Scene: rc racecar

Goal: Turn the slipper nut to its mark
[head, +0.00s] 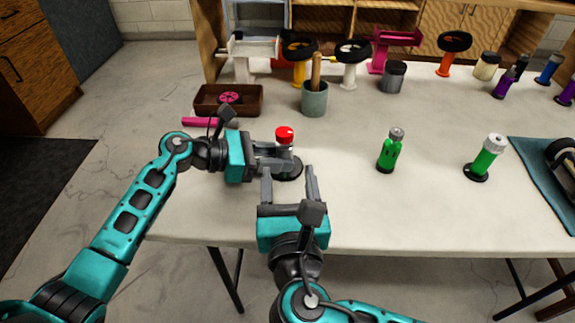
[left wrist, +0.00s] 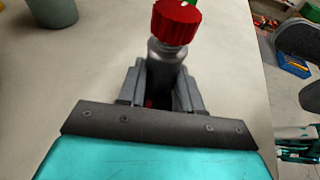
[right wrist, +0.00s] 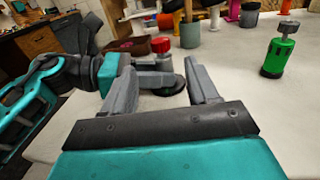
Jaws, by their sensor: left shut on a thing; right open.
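The slipper nut appears to be the red knurled cap (head: 284,133) on top of a grey post with a dark round base (head: 289,172). The red cap shows large in the left wrist view (left wrist: 175,22), with a small pale mark on its top edge. My left gripper (head: 283,157) is shut on the grey post (left wrist: 165,54) below the cap. My right gripper (head: 289,172) is open in front of the post, its fingers pointing at it. In the right wrist view the red cap (right wrist: 161,45) stands beyond the open fingers. Whether the right fingers touch anything is unclear.
A brown tray (head: 250,107), a grey-green cup (head: 314,101) and a pink bar (head: 202,121) lie behind. Stands with wheels line the back. A teal mat (head: 530,165) is at far right. The table's front middle is clear.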

